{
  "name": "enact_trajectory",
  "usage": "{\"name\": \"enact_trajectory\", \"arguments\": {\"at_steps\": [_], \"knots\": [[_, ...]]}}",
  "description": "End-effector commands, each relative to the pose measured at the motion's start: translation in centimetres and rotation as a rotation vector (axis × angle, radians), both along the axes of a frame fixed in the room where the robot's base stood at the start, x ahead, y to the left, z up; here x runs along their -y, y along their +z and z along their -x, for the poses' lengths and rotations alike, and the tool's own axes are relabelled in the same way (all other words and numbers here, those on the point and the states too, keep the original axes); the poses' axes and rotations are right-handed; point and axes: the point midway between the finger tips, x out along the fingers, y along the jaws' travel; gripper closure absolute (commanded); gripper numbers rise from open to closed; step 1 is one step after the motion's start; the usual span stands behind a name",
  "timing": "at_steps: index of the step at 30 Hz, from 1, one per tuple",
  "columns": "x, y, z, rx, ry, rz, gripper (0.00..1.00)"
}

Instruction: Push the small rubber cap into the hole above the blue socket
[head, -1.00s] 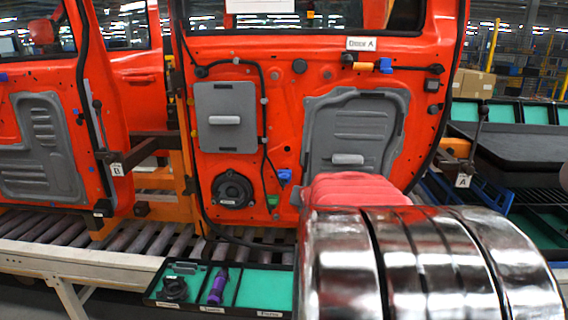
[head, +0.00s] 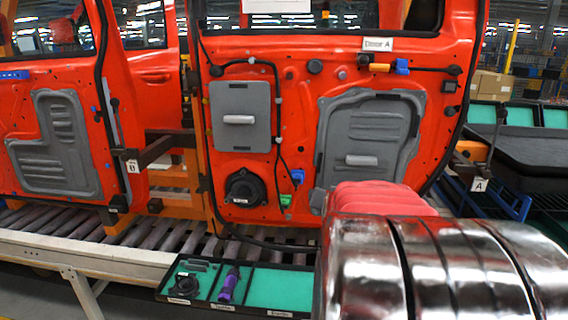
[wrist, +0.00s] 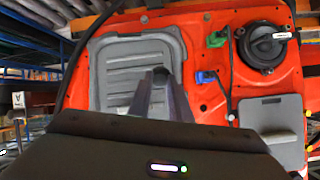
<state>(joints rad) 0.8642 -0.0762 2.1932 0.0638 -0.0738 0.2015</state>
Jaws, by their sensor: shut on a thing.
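The blue socket (head: 298,177) is on the red door A, right of the round black speaker. It also shows in the wrist view (wrist: 205,77), where the door appears upside down. The hole above it is too small to make out surely. My gripper (wrist: 160,76) is shut on a small dark piece at its fingertips, seemingly the rubber cap (wrist: 160,71), mostly hidden by the fingers. In the wrist view, the tips lie in front of the grey door panel, left of the blue socket. In the head view, my arm hides the gripper.
A green connector (head: 285,200) sits below the blue socket, beside the speaker (head: 245,188). A grey cover (head: 239,117) and a moulded grey panel (head: 368,135) are on the door. A black parts tray (head: 240,289) with teal lining stands below. Cables hang along the door.

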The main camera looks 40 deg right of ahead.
Motion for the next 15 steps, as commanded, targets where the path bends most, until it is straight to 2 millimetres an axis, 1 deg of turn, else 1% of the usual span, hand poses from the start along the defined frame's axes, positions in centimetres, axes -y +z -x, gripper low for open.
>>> {"name": "enact_trajectory", "arguments": {"at_steps": [8,15], "knots": [[0.5,1.0,1.2,0.052,-0.013,0.063,1.00],[-0.2,2.4,1.3,0.124,0.000,0.146,1.00]]}}
